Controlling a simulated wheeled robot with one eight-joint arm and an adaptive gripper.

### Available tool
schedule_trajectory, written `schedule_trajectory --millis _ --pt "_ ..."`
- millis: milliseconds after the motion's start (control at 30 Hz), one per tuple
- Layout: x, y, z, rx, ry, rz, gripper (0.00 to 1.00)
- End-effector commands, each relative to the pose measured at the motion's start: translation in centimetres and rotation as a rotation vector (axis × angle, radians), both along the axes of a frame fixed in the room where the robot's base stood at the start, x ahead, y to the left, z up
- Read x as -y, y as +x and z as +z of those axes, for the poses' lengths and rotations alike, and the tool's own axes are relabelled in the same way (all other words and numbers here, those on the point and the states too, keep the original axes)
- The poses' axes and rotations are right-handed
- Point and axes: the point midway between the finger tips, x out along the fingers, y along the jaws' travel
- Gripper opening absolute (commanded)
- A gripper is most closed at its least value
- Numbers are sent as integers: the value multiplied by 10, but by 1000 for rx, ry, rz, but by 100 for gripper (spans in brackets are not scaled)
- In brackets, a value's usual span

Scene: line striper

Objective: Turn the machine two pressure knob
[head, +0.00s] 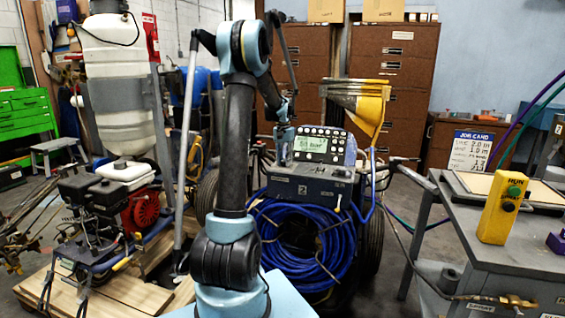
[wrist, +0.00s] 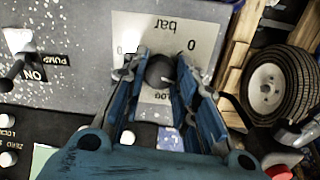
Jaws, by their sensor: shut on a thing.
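Machine two (head: 300,187) stands ahead, marked with a 2 on its grey front. Its lit screen (head: 310,144) shows a bar reading whose digits I cannot read surely. In the wrist view the dark round pressure knob (wrist: 159,69) sits on a pale plate (wrist: 178,38) marked "bar" and 0, upside down. My gripper (wrist: 160,72) is shut on the knob, with a blue finger on each side of it. In the head view my gripper (head: 284,148) is at the left of the panel, beside the screen, and the knob is hidden there.
A pump switch (wrist: 18,65) and several small white knobs are near the gripper in the wrist view. A blue hose coil (head: 300,245) hangs below the panel. A white-tank machine (head: 112,45) stands left; a grey cart (head: 490,245) with a yellow button box (head: 502,208) stands right.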

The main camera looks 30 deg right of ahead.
Motion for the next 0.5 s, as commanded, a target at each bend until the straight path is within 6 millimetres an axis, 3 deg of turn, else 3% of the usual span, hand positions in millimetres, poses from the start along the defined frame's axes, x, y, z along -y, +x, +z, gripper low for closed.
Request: schedule_trajectory --millis 367,400,467,500 --pt "0 2 0 2 0 -2 3" --pt "0 2 0 2 0 -2 34" --pt "0 1 0 2 0 -2 48" --pt "0 1 0 2 0 -2 48"
